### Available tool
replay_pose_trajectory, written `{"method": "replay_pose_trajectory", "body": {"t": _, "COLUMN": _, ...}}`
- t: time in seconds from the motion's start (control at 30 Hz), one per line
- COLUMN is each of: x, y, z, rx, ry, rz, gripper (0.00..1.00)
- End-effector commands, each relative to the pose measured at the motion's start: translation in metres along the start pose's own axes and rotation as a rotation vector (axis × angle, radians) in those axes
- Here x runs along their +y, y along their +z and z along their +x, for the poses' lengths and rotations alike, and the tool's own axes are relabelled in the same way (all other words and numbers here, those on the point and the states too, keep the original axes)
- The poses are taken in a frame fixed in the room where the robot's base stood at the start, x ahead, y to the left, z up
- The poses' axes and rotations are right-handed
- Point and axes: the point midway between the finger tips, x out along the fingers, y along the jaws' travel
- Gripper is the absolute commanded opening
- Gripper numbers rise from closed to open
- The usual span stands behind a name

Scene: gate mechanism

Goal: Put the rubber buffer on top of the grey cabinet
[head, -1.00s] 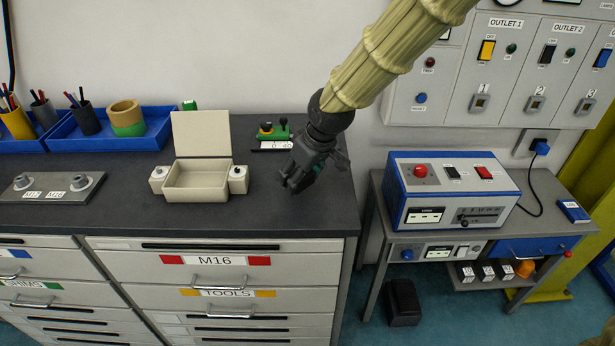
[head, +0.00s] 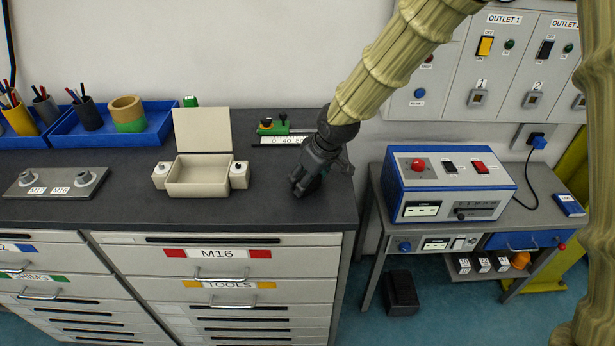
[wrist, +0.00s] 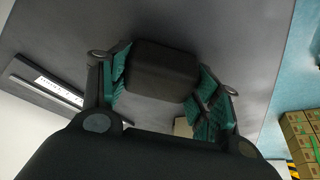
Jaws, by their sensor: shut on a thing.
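My gripper (head: 299,189) points down close over the right end of the grey cabinet's dark top (head: 255,213). In the wrist view my gripper (wrist: 160,88) is shut on a dark, rounded block, the rubber buffer (wrist: 163,70), with teal finger pads on both sides of it. The cabinet top lies behind the buffer in the wrist view (wrist: 215,40). In the head view the buffer is mostly hidden by my fingers. I cannot tell whether it touches the top.
An open beige box (head: 200,178) stands left of my gripper. A green device (head: 272,128) with a white scale lies behind it. Blue trays (head: 110,128) stand at the back left. A blue control unit (head: 448,185) stands on a lower side table to the right, across a gap.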

Motion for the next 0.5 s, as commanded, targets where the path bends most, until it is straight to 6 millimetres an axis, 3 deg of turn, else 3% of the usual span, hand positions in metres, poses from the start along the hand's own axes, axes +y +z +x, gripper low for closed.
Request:
{"method": "replay_pose_trajectory", "body": {"t": 0.03, "x": -0.0002, "y": 0.0007, "z": 0.0020, "rx": -0.001, "ry": 0.000, "rz": 0.000, "gripper": 0.35}}
{"method": "replay_pose_trajectory", "body": {"t": 0.07, "x": -0.0003, "y": 0.0009, "z": 0.0021, "rx": -0.001, "ry": 0.000, "rz": 0.000, "gripper": 0.64}}
{"method": "replay_pose_trajectory", "body": {"t": 0.17, "x": -0.0003, "y": 0.0006, "z": 0.0016, "rx": -0.001, "ry": 0.000, "rz": 0.000, "gripper": 0.82}}
{"method": "replay_pose_trajectory", "body": {"t": 0.5, "x": -0.0002, "y": 0.0004, "z": 0.0011, "rx": 0.000, "ry": 0.000, "rz": 0.000, "gripper": 0.84}}
